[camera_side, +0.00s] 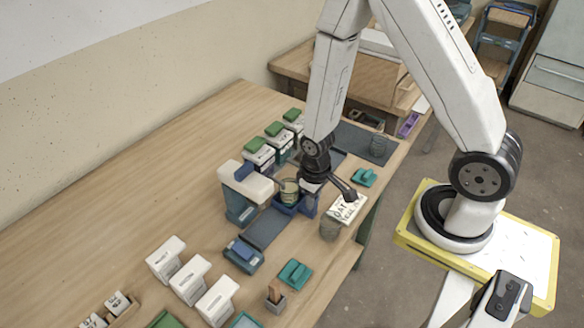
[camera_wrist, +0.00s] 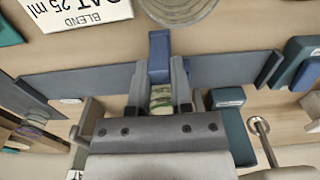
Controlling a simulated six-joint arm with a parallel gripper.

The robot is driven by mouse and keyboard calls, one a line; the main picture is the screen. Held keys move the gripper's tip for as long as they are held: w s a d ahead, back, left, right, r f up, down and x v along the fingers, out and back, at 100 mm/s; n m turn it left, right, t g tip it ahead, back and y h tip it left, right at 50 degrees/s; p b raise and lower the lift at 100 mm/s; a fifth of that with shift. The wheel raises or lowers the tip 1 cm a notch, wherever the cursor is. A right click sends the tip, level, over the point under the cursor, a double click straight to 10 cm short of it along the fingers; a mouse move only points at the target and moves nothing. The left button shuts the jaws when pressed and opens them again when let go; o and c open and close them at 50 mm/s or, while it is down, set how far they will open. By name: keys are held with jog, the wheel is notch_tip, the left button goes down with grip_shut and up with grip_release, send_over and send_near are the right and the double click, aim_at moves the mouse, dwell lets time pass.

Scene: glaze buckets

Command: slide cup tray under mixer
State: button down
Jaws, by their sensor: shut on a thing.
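The blue cup tray (camera_side: 295,207) stands on the dark strip on the table, with a yellowish clear cup (camera_side: 289,187) on it. The mixer (camera_side: 241,205), with a blue-grey body and white top, stands just left of the tray in the side view. My gripper (camera_side: 312,187) reaches down at the tray's right side. In the wrist view my gripper (camera_wrist: 159,75) is shut on a blue upright part of the tray (camera_wrist: 159,45). A green-banded thing (camera_wrist: 162,98) shows between the fingers, partly hidden. The tray's contact with the table is hidden.
A blue box (camera_side: 243,255) sits at the near end of the dark strip (camera_side: 265,229). Green-lidded containers (camera_side: 258,152) stand behind the mixer.

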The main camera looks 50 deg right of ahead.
jog(key=shift+a, duration=2.95)
jog(key=shift+a, duration=2.35)
jog(key=c, duration=0.6)
grip_release()
jog(key=shift+r, duration=0.15)
notch_tip(320, 180, up, 7)
